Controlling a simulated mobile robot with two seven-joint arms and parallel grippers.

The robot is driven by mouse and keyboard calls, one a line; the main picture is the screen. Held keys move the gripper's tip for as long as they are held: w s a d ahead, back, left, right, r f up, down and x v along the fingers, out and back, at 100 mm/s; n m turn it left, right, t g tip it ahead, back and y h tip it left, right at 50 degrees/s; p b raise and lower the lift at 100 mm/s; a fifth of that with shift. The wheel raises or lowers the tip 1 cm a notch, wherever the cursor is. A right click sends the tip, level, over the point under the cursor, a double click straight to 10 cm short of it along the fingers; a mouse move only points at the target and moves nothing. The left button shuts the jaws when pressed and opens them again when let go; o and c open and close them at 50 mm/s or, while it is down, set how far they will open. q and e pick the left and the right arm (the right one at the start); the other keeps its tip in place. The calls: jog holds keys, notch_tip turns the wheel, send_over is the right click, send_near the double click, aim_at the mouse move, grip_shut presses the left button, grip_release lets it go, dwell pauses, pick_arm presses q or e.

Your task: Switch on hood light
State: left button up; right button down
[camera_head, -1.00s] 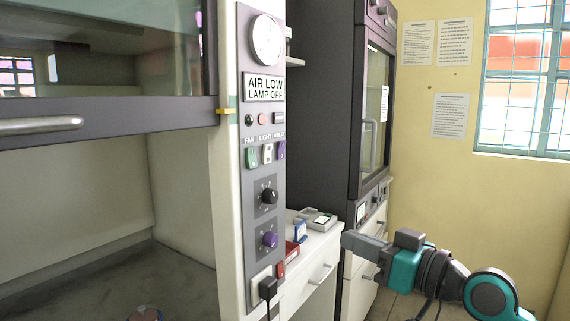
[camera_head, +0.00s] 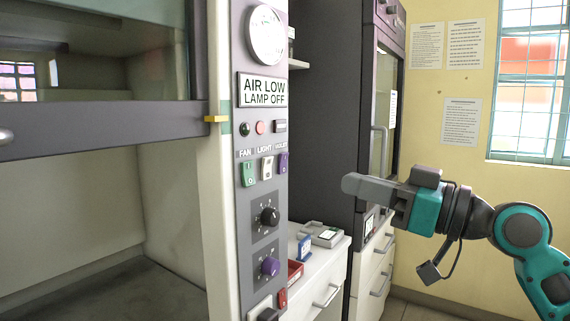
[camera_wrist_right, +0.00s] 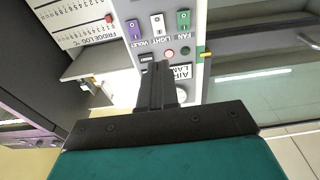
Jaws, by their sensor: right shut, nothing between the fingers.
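The hood's control panel (camera_head: 249,215) carries a row of rocker switches under the labels FAN, LIGHT and VIOLET. The white light switch (camera_head: 267,167) sits between the green fan switch (camera_head: 249,174) and the purple violet switch (camera_head: 283,163). In the right wrist view the light switch (camera_wrist_right: 157,24) shows beyond the fingertips, upside down. My right gripper (camera_head: 346,184) is shut and empty, pointing left toward the panel, at about switch height and apart from it. It also shows in the right wrist view (camera_wrist_right: 161,68). The left gripper is out of view.
The hood sash (camera_head: 100,130) and its open work space are at the left. Below the switches are a black knob (camera_head: 269,216) and a purple knob (camera_head: 270,266). A white drawer cabinet (camera_head: 325,280) with small boxes and a dark tall cabinet (camera_head: 325,120) stand behind.

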aim_at(269, 159)
jog(key=p+x, duration=0.2)
jog(key=x, duration=1)
jog(key=shift+a+r+p, duration=0.15)
jog(key=shift+p, duration=0.15)
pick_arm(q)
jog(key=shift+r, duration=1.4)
pick_arm(e)
jog(key=shift+w+a, duration=0.35)
jog(key=shift+a, duration=0.15)
jog(key=shift+a, duration=0.1)
